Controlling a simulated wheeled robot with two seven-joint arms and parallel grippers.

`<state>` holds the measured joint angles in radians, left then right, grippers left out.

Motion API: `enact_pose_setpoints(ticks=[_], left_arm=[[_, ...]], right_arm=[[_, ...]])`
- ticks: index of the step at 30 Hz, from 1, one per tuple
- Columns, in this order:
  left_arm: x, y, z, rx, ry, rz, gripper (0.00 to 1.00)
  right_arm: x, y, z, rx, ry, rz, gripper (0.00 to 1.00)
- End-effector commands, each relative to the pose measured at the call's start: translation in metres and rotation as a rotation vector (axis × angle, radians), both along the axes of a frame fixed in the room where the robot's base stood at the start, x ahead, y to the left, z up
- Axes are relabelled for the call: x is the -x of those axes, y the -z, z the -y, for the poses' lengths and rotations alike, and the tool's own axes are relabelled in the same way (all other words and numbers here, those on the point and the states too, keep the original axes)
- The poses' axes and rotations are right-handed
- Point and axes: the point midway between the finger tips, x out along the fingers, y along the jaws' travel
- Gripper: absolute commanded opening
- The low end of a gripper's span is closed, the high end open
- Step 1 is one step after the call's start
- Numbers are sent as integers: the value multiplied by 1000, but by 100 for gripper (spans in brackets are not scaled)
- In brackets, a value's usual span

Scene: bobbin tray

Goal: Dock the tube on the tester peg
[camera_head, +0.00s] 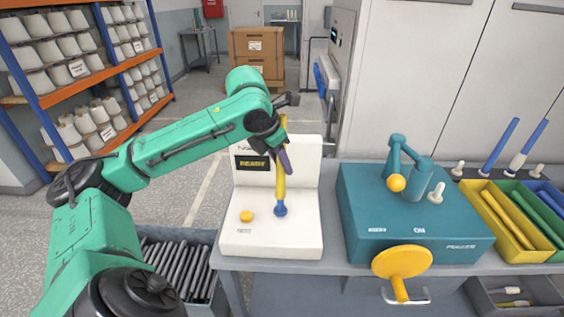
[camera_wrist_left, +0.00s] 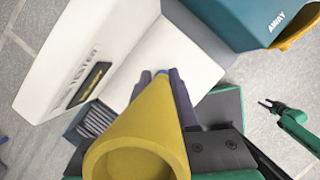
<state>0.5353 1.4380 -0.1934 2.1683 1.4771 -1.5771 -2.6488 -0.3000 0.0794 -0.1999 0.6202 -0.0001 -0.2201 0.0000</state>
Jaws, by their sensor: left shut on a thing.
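The yellow tube (camera_head: 281,185) stands nearly upright over the white tester (camera_head: 245,181). My left gripper (camera_head: 285,155) is shut on its upper part. In the left wrist view the tube (camera_wrist_left: 150,125) turns its wide open end to the camera and narrows away between the dark fingers. The blue tester peg (camera_head: 281,211) shows at the tube's lower end, and a bit of blue (camera_wrist_left: 161,72) shows past the tube in the wrist view. I cannot tell whether the tube is around the peg or just above it. My right gripper (camera_wrist_left: 267,104) is small, open and empty in the wrist view.
A teal machine (camera_head: 355,220) with a yellow crank (camera_head: 402,262) stands right of the tester. Yellow (camera_head: 487,209) and green bins with tubes and several pegs stand farther right. A crate of dark rods (camera_head: 180,268) is below left. A bobbin shelf (camera_head: 70,70) is behind left.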

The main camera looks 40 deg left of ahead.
Motion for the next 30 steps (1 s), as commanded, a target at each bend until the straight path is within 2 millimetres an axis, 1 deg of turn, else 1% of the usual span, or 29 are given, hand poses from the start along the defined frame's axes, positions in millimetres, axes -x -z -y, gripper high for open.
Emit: enact_pose_setpoints(ticks=[8,30], left_arm=[[0,1,0,0,0,0,0],[0,16,0,0,0,1,0]], right_arm=[[0,1,0,0,0,0,50],[0,14,0,0,0,0,50]])
